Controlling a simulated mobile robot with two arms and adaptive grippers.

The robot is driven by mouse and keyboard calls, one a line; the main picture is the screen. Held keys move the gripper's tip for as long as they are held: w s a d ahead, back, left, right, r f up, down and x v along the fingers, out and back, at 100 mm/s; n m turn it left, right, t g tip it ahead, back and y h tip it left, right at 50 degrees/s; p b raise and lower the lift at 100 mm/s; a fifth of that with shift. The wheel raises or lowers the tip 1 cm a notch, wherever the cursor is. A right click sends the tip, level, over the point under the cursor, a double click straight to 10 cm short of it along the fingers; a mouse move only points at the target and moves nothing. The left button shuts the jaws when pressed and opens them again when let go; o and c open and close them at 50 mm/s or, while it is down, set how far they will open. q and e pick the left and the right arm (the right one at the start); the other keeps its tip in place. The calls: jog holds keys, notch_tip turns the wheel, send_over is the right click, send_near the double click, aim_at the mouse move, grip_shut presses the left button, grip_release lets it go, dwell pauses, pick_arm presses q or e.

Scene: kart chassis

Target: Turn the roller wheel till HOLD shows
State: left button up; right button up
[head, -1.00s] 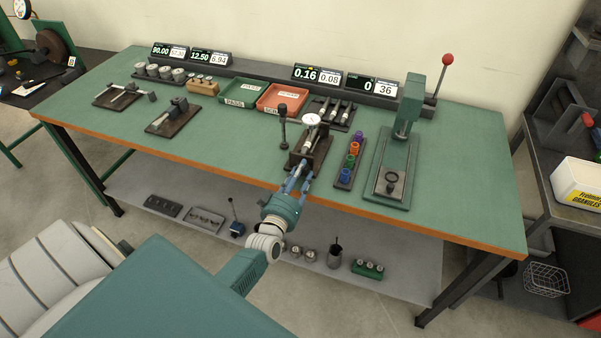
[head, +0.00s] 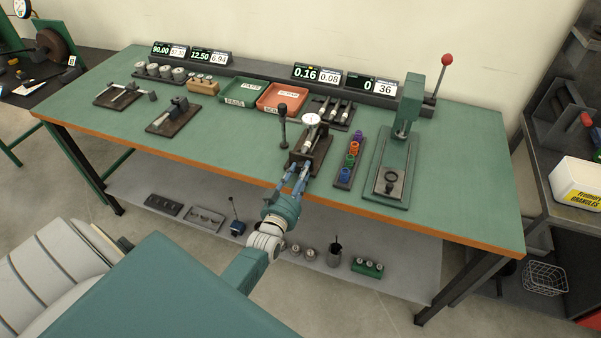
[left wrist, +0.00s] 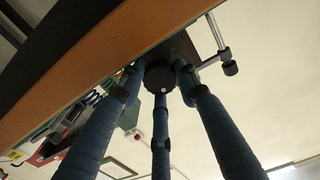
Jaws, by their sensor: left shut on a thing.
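The gauge fixture is a dark block (head: 316,157) with a white round dial (head: 311,119) at the front middle of the bench. My left gripper (head: 299,170) reaches in from the front edge to the block's near end. In the left wrist view its three blue fingers (left wrist: 160,84) close around a dark round wheel (left wrist: 158,76) with a pale dot. The wheel is hidden behind the fingers in the head view. A display (head: 305,74) behind reads 0.16, with 0.08 on the card beside it. I see no HOLD lettering. My right gripper is out of view.
A slim dark post (head: 283,123) stands just left of the fixture. A rack of coloured rings (head: 352,155) and a green lever press (head: 401,155) stand to the right. Green and red trays (head: 281,97) lie behind. The orange front edge (head: 200,163) runs close under the gripper.

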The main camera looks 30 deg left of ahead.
pick_arm(q)
jog(key=shift+s+f+m, duration=0.1)
jog(key=shift+f+m, duration=0.2)
jog(key=shift+m, duration=0.6)
jog(key=o, duration=0.8)
jog(key=shift+o, duration=0.3)
jog(key=shift+r, duration=0.1)
jog(key=v, duration=1.2)
